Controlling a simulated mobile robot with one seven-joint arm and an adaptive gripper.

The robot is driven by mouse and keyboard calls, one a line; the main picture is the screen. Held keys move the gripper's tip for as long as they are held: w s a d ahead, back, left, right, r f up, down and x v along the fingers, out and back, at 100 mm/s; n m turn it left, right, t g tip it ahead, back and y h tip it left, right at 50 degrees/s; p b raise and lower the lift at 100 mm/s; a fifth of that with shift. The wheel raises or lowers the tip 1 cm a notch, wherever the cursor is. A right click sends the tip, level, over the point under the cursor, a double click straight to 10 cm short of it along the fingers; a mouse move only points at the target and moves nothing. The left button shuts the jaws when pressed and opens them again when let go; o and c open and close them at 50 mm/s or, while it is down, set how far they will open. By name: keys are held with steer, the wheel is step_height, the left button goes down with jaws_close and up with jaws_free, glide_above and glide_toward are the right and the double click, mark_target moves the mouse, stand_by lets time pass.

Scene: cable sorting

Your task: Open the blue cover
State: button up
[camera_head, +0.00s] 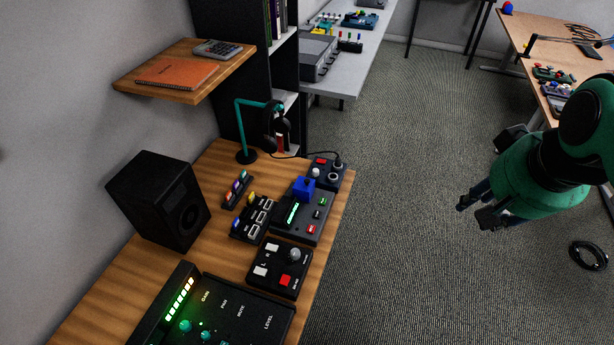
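The blue cover (304,187) is a small blue block at the upper edge of a black control box (317,228) on the wooden desk. It looks closed, but it is too small to be certain, and what lies under it is hidden. My gripper (473,211) hangs over the carpet to the right of the desk, well apart from the cover. Its two dark fingers stand apart with nothing between them.
Near the control box are a joystick box (280,268), a switch box (254,217) and a black box with a cable (327,173). A headphone stand (245,155), a speaker (160,200) and a mixer (236,312) share the desk. Carpet (400,270) lies clear between desk and gripper.

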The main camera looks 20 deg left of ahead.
steer(key=w+a+n+g+p, duration=0.1)
steer(key=w+a, duration=0.7)
steer(key=w, duration=0.3)
steer(key=n+g+p, duration=0.3)
steer(key=g, duration=0.1)
glide_above(307, 180)
step_height(307, 180, down, 23)
steer(key=shift+f, duration=0.15)
step_height(307, 180, down, 13)
steer(key=b, duration=0.3)
steer(key=shift+f, duration=0.2)
